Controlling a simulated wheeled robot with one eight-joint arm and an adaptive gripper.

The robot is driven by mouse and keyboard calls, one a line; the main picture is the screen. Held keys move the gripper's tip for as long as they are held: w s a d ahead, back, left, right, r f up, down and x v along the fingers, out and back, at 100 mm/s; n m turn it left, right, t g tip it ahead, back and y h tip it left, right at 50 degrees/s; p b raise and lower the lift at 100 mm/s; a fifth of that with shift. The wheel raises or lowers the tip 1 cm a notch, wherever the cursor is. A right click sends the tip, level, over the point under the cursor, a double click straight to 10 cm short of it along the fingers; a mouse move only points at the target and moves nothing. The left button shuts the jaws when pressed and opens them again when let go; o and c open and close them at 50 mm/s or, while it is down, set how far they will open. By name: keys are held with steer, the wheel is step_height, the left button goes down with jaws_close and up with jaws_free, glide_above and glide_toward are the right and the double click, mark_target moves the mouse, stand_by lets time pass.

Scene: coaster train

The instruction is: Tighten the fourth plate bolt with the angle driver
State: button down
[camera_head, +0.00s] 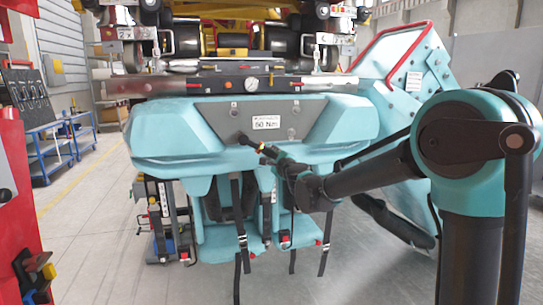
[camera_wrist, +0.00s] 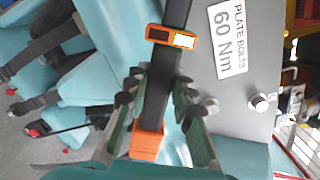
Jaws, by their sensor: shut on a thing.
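The grey plate (camera_head: 310,112) with its 60 Nm label (camera_head: 266,123) is set in the teal seat unit; it also shows in the wrist view (camera_wrist: 225,85). Bolt heads show at its upper left (camera_head: 234,105) and lower right (camera_head: 291,133); two show in the wrist view, one silver (camera_wrist: 260,102). My gripper (camera_head: 287,166) is shut on the angle driver (camera_head: 256,146), a black bar with an orange-framed display (camera_wrist: 172,37) and an orange end (camera_wrist: 147,140). The driver's head reaches the plate's lower left; I cannot tell whether it sits on a bolt.
Black straps (camera_head: 240,215) hang below the plate over the teal seats (camera_head: 215,238). A teal panel with red edging (camera_head: 412,75) leans at the right, behind my arm. A red cabinet (camera_head: 15,200) stands at the left; the floor between is clear.

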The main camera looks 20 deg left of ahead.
steer(key=shift+x, duration=0.9)
stand_by(1.9)
steer(key=shift+s+d, duration=0.15)
steer(key=shift+s, duration=0.05)
stand_by(0.8)
steer(key=shift+v, duration=2.05)
steer(key=shift+r, duration=0.1)
